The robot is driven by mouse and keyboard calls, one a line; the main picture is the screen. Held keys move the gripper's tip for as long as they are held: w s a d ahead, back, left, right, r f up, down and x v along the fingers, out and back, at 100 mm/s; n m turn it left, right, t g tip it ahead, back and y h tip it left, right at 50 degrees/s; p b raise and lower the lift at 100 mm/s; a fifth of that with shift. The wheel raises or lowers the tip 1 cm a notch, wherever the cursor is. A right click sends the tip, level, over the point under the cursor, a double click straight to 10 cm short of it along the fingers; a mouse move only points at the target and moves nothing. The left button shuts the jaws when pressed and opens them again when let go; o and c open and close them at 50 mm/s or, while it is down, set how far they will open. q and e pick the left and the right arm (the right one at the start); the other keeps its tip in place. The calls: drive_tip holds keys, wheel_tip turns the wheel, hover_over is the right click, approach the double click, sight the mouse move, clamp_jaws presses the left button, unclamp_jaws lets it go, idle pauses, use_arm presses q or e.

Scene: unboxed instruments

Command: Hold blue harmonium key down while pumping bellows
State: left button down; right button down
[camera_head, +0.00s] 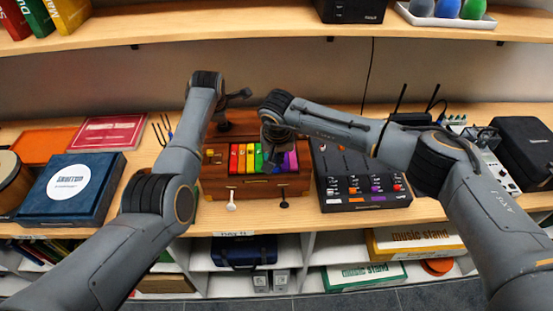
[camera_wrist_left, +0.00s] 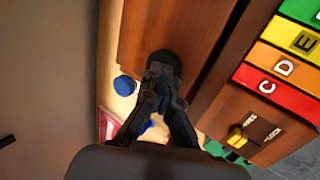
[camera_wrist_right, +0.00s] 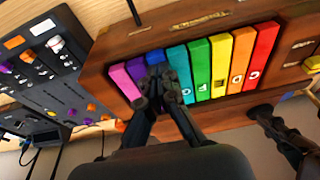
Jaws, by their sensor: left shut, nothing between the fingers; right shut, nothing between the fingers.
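The brown wooden harmonium (camera_head: 210,183) stands on the shelf with a row of coloured keys. Its blue key (camera_wrist_right: 153,57) lies between purple and teal keys in the right wrist view. My right gripper (camera_head: 268,162) is shut and empty, with its fingertips (camera_wrist_right: 160,78) over the blue key; I cannot tell whether they press it. My left gripper (camera_head: 246,94) is shut and empty behind the harmonium. In the left wrist view its fingertips (camera_wrist_left: 162,68) are at a brown wooden panel (camera_wrist_left: 185,30), likely the bellows; contact is unclear.
A black mixer (camera_head: 362,187) with coloured knobs stands close to the right of the harmonium. A dark blue box (camera_head: 70,190) and a red book (camera_head: 108,132) lie to the left. A tuning fork (camera_head: 162,128) lies near the left arm. An upper shelf (camera_head: 250,25) runs across the back.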

use_arm(q)
drive_tip(key=shift+r, duration=1.25)
drive_tip(key=shift+s+f, duration=0.1)
drive_tip(key=shift+f, duration=1.35)
use_arm(e)
drive_tip(key=shift+w+v, duration=0.2)
drive_tip(key=shift+v, duration=0.6)
drive_tip(key=shift+w+v, duration=0.2)
drive_tip(key=shift+v, duration=0.6)
drive_tip(key=shift+w+v, duration=0.2)
drive_tip(key=shift+v, duration=0.65)
drive_tip(key=shift+r, duration=0.1)
